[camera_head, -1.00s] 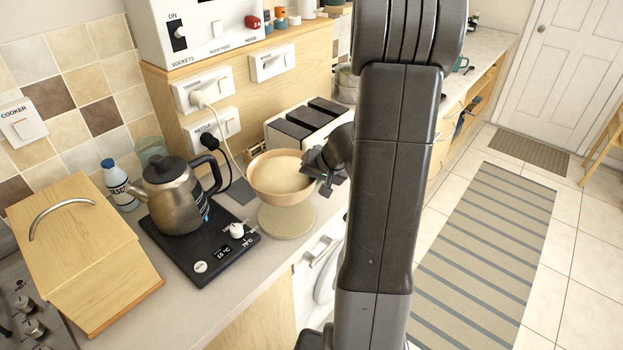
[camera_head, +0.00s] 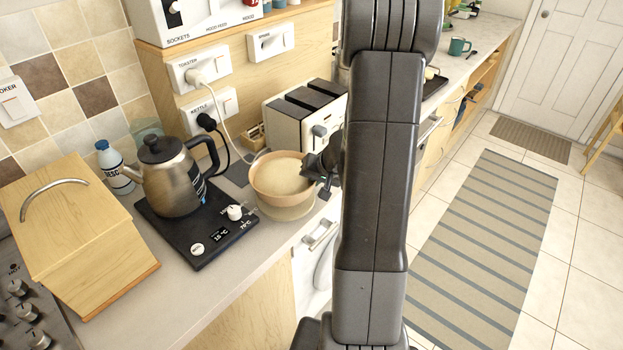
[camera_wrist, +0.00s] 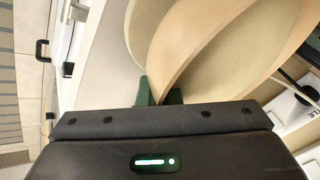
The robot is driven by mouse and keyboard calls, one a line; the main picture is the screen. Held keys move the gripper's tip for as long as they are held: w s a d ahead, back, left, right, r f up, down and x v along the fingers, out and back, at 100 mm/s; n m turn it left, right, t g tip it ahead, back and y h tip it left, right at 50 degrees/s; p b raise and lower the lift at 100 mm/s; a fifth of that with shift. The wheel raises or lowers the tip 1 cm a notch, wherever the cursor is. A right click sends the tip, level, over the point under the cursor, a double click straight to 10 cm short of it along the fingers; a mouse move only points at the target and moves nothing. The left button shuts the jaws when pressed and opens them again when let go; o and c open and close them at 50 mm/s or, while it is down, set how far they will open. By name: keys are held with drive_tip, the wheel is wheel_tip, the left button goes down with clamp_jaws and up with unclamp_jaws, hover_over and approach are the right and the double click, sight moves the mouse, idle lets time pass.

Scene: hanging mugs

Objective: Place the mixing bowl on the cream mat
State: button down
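The mixing bowl (camera_head: 281,181) is peach-coloured outside and cream inside. It is upright, just above or on the round cream mat (camera_head: 287,211) on the counter; I cannot tell if they touch. My gripper (camera_head: 325,182) is at the bowl's right side, shut on its rim. In the wrist view the bowl's wall (camera_wrist: 235,60) runs down between the green fingertips (camera_wrist: 160,97), and the mat (camera_wrist: 146,30) shows beside it.
A kettle (camera_head: 172,180) stands on a black base (camera_head: 205,238) left of the bowl. A toaster (camera_head: 293,124) stands behind it. A wooden bread box (camera_head: 75,225) is at the left. The counter's front edge is close to the mat.

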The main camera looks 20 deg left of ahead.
drive_tip(key=c, duration=1.2)
unclamp_jaws()
drive_tip(key=shift+f, duration=0.1)
drive_tip(key=shift+c, duration=0.2)
drive_tip(key=p+v, duration=0.3)
drive_tip(key=v, duration=1)
drive_tip(key=shift+d+r, duration=0.25)
drive_tip(key=shift+r, duration=0.1)
drive_tip(key=shift+s, duration=0.1)
drive_tip(key=b+x, duration=0.3)
drive_tip(key=x, duration=1.1)
drive_tip(key=shift+r, duration=0.55)
